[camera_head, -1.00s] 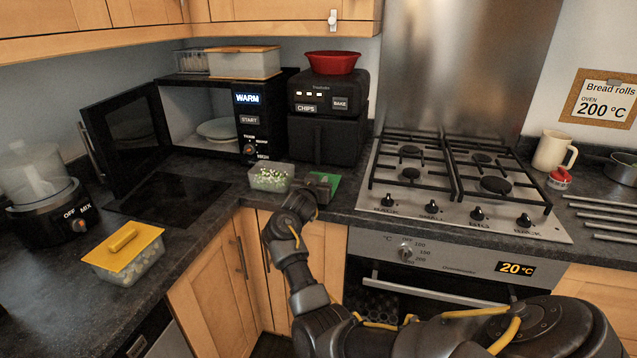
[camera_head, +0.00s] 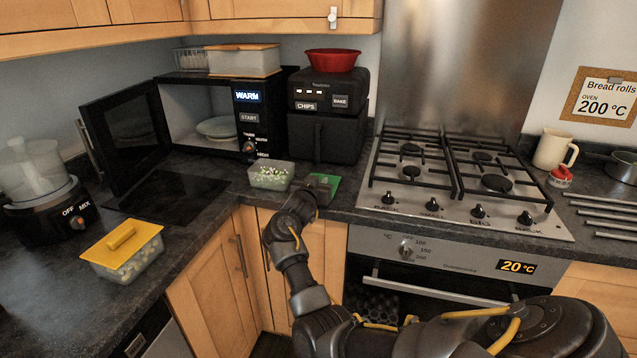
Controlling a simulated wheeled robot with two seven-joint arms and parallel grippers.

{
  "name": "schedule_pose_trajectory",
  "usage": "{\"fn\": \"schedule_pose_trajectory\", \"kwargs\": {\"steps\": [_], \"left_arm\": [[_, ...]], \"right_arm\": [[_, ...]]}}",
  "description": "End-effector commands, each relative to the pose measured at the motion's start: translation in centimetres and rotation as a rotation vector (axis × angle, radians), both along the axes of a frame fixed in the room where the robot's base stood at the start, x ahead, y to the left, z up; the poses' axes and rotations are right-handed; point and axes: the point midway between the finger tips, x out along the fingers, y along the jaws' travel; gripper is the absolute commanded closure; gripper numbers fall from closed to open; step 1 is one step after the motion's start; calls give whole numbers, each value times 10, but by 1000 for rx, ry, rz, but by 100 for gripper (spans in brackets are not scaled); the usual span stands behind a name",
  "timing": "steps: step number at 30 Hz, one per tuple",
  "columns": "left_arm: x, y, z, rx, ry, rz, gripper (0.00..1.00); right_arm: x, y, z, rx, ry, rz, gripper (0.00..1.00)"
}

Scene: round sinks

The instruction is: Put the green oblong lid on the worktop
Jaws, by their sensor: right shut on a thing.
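The green oblong lid (camera_head: 333,184) is at the worktop's (camera_head: 216,212) front edge, between the open clear tub and the hob. My right gripper (camera_head: 322,183) is over the lid's left part and shut on it; the fingertips are partly hidden by my own wrist. The lid looks flat and very close to the worktop; I cannot tell whether it touches. The clear tub (camera_head: 270,177) stands just left of the gripper, uncovered, with white and green pieces inside. My left gripper is not in view.
A yellow-lidded tub (camera_head: 123,252) and a food processor (camera_head: 42,200) stand on the left. The microwave (camera_head: 225,115) has its door open. A black air fryer (camera_head: 327,120) stands behind the lid. The gas hob (camera_head: 460,185) is close on the right.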

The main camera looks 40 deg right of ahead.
Motion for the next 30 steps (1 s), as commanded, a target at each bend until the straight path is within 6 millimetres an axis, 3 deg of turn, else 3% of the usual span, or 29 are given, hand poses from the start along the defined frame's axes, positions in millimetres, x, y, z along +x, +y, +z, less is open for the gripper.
{"fn": "schedule_pose_trajectory", "kwargs": {"steps": [6, 7, 12, 23, 30], "left_arm": [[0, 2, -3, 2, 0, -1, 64], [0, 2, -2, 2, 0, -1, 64], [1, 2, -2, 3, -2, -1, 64], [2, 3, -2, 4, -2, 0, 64], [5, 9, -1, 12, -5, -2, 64]], "right_arm": [[0, 0, -5, 0, 0, 0, 100], [0, 0, -5, 0, 0, 0, 80], [0, 0, -4, 0, 0, 0, 58], [0, 0, -4, 1, 1, 0, 57], [-23, 35, 1, 3, -3, 2, 57]]}}
